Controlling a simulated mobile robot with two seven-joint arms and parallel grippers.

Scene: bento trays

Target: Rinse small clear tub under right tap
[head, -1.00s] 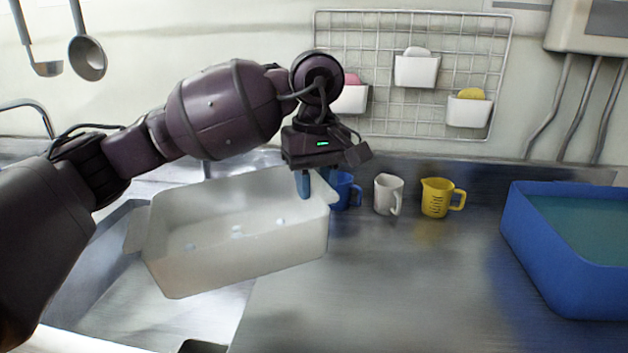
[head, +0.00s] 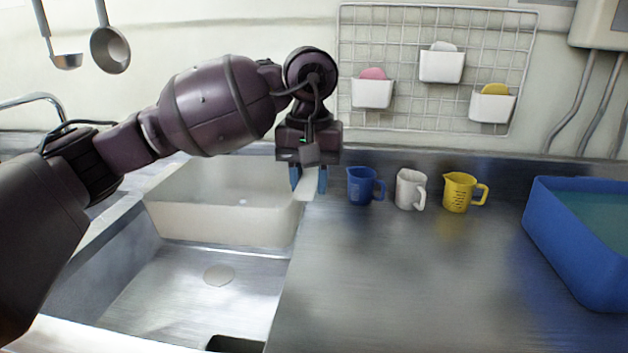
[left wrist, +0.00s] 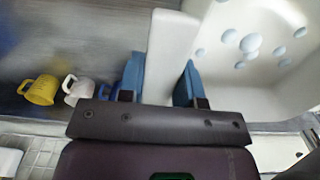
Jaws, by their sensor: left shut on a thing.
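The small clear tub (head: 215,226), a translucent whitish open box, is held over the back of the sink basin (head: 165,300). My left gripper (head: 309,182) is shut on the tub's right rim, with blue fingertips on either side of it. In the left wrist view the tub (left wrist: 285,70) shows several pale drops or bubbles inside, and the fingers (left wrist: 160,82) straddle its rim. A tap (head: 30,103) curves in at the far left, partly behind my arm; which tap it is I cannot tell. My right gripper is not in view.
A blue jug (head: 362,188), a white jug (head: 408,190) and a yellow jug (head: 460,192) stand right of the gripper. A large blue bin (head: 570,245) holds greenish liquid at the right. The steel counter (head: 400,290) in front is clear.

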